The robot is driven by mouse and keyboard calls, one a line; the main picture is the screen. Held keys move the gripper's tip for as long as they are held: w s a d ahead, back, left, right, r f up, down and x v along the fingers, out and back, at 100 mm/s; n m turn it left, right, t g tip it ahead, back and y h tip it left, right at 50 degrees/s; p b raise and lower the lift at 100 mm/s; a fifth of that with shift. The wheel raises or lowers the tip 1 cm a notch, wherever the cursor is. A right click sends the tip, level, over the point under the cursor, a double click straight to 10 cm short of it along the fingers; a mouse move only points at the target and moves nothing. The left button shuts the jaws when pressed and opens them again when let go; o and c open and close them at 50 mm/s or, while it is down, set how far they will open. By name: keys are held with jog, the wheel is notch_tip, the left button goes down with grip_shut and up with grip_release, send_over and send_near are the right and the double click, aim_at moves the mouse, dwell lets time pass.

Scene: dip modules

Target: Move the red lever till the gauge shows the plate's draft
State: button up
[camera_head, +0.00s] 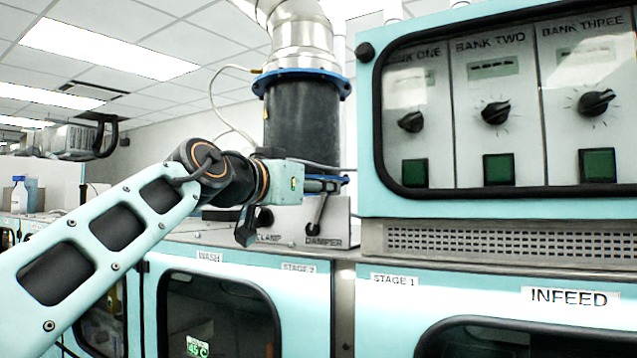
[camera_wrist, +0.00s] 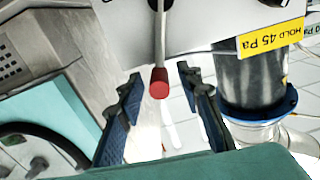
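The red lever's round red knob (camera_wrist: 159,83) sits at the end of a thin metal rod in the wrist view. My gripper (camera_wrist: 160,74) is open, with one blue-black finger on each side of the knob and visible gaps. In the head view my gripper (camera_head: 342,184) is at the damper lever (camera_head: 317,210), above the DAMPER label, and hides its knob. A yellow plate (camera_wrist: 271,39) reading HOLD 45 Pa shows upside down at the upper right of the wrist view. No gauge face or needle is readable in either view.
A dark duct (camera_head: 302,122) with a blue flange rises behind my gripper. A black clamp lever (camera_head: 262,221) stands left of the damper lever. The teal control cabinet (camera_head: 490,203) with dials closes off the right side.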

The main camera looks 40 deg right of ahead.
jog(key=shift+w+d, duration=0.1)
jog(key=shift+d, duration=0.2)
grip_shut()
